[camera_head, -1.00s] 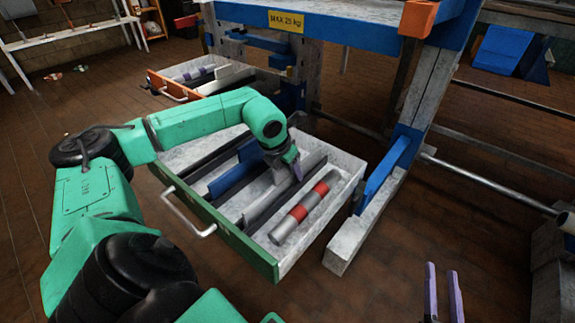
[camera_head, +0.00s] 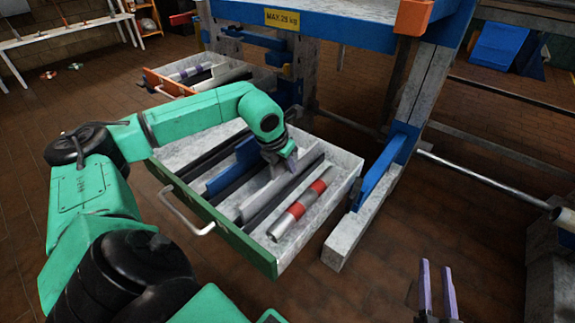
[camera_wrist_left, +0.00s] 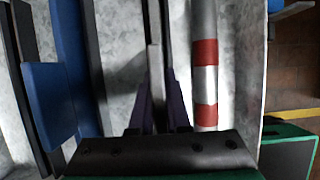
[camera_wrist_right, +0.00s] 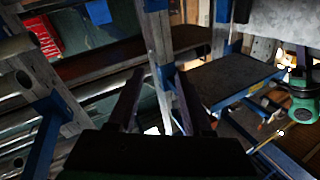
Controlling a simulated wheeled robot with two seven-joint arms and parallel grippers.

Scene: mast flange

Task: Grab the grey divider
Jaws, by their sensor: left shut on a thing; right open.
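The grey divider (camera_head: 258,203) is a long thin plate in the green-fronted drawer (camera_head: 222,232). It stands between a blue divider (camera_head: 235,170) and a red-and-grey cylinder (camera_head: 301,210). My left gripper (camera_head: 290,163) is over its far part, fingers pointing down. In the left wrist view the purple fingers (camera_wrist_left: 156,95) are shut on the grey divider (camera_wrist_left: 153,62), one on each side. Whether its lower edge is clear of the drawer floor cannot be told. My right gripper (camera_head: 438,283) is open and empty at the lower right, away from the drawer.
The blue-and-grey rack frame (camera_head: 390,190) rises just right of the drawer, with a blue shelf above. A second drawer with an orange front (camera_head: 167,82) is open behind.

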